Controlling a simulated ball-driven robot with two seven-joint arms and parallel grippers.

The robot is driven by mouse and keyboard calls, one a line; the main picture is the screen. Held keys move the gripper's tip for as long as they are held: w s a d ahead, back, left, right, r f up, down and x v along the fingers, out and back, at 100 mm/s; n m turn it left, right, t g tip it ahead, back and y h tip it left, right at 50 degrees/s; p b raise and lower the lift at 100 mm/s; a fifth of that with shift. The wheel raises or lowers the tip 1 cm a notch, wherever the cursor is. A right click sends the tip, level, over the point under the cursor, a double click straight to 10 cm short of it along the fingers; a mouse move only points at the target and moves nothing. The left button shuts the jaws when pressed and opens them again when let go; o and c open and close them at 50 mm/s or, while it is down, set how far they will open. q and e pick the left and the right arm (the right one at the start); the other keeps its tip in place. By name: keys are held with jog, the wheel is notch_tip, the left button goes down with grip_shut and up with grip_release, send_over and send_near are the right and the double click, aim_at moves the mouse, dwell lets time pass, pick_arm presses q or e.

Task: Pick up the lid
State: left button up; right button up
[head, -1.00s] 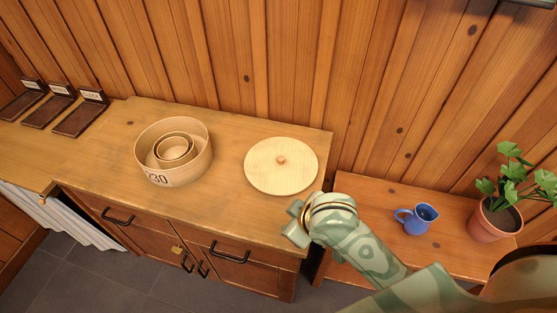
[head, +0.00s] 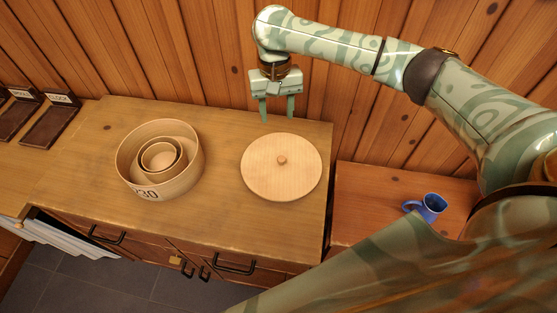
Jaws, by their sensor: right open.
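My left gripper does not show in the head view.
A round wooden box (head: 186,178) with smaller round boxes nested inside stands left of the lid. Dark labelled trays (head: 50,127) lie at far left. A blue jug (head: 431,207) stands on the lower bench (head: 365,210) at right. The plank wall (head: 150,60) rises behind.

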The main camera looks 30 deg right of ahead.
jog(key=b, duration=0.4)
send_over(282, 158)
jog(key=w, duration=0.2)
jog(key=f, duration=0.9)
jog(key=shift+s+a+f, duration=0.1)
jog(key=shift+a+f, duration=0.15)
jog(key=shift+f, duration=0.05)
jog(key=shift+s+f+b, duration=0.15)
jog(key=shift+f+b, duration=0.15)
jog(key=shift+f, duration=0.05)
jog(key=f+b, duration=0.1)
jog(key=f, duration=0.1)
jog(key=s+f+b, duration=0.1)
jog(key=f, duration=0.1)
jog(key=shift+s+d+b, duration=0.2)
jog(key=shift+b, duration=0.2)
jog(key=shift+f, duration=0.4)
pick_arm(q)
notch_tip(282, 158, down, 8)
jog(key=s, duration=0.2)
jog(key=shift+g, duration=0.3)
pick_arm(e)
jog(key=shift+r, duration=0.15)
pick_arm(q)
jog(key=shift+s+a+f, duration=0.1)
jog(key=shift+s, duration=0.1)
pick_arm(e)
grip_shut()
